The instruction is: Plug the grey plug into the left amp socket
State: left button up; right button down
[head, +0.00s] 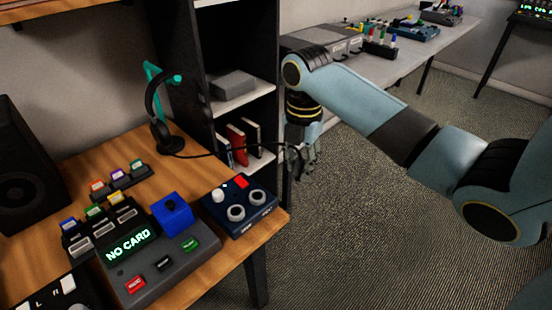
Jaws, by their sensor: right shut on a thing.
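My right gripper (302,158) hangs in the air beyond the table's right edge, in front of the shelf unit. It is shut on the end of a black cable (215,153) that runs from the headphones (160,115). The grey plug at that end is too small and covered by the fingers to make out clearly. The amp appears to be the dark blue box (240,207) at the table's right corner, with two round sockets on top, a white knob and a red part. The gripper is above and right of it, apart from it. My left gripper is not in view.
A grey device (155,255) showing "NO CARD", with a blue block and coloured buttons, stands left of the amp. Several coloured cartridges, a black speaker (25,165) and a teal headphone stand (162,78) are on the table (182,133). The shelf unit (240,103) stands behind.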

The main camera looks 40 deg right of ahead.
jog(key=shift+s+d+r, duration=0.3)
jog(key=shift+d, duration=0.05)
jog(key=w+a+f+p, duration=0.1)
jog(key=a+f, duration=0.1)
jog(key=a, duration=0.1)
jog(key=w+a+f+p, duration=0.3)
jog(key=w+a+p, duration=0.1)
jog(key=a, duration=0.1)
jog(key=shift+w+a+f, duration=0.15)
jog(key=shift+a+f, duration=0.15)
jog(key=shift+f, duration=0.1)
jog(key=w+a+r+p, duration=0.2)
jog(key=w+a+r, duration=0.1)
jog(key=a, duration=0.2)
notch_tip(320, 180, down, 5)
jog(key=b, duration=0.6)
jog(key=shift+f, duration=0.1)
